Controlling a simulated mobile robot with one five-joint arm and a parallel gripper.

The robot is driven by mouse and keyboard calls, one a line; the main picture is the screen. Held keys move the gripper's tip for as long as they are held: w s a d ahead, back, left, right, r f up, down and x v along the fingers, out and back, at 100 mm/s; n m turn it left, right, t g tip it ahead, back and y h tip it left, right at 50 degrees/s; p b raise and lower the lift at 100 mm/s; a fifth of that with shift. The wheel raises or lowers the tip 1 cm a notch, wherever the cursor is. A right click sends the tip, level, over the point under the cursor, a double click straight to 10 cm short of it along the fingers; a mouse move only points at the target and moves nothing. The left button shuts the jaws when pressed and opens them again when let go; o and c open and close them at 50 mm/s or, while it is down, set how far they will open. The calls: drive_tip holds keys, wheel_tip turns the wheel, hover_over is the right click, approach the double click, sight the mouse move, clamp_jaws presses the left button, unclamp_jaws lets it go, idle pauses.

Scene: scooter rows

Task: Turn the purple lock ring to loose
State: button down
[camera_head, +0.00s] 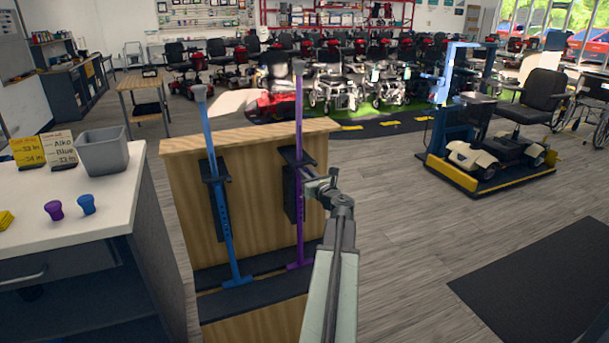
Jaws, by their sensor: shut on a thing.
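A purple cane (299,115) stands upright in a black holder on the wooden stand (255,150). My gripper (307,175) reaches it from the right, at the height of the black holder, and is shut at the cane's shaft. The purple lock ring is mostly hidden by the jaws and the holder, so its turn position cannot be read. A blue cane (208,130) stands upright in a second holder to the left, apart from my gripper.
A white counter (100,185) at left bears a grey bin (103,150), a purple rubber tip (54,210), a blue one (86,204) and two small signs (45,150). Scooters fill the back. A blue lift with a scooter (490,150) stands right.

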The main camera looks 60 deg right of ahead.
drive_tip(key=shift+s+d+n+t+y, duration=0.15)
drive_tip(key=shift+d+n+t+y, duration=0.45)
drive_tip(key=shift+n+y, duration=1.35)
drive_tip(key=shift+s+d+n+t+y, duration=0.2)
drive_tip(key=shift+d+n+y, duration=0.8)
drive_tip(key=shift+y, duration=1.65)
drive_tip(key=shift+s+d+n+t+y, duration=0.1)
drive_tip(key=shift+d+n+t+y, duration=0.45)
drive_tip(key=shift+n+y, duration=1.45)
drive_tip(key=shift+m+y, duration=0.25)
drive_tip(key=shift+y, duration=0.25)
drive_tip(key=c, duration=1.4)
unclamp_jaws()
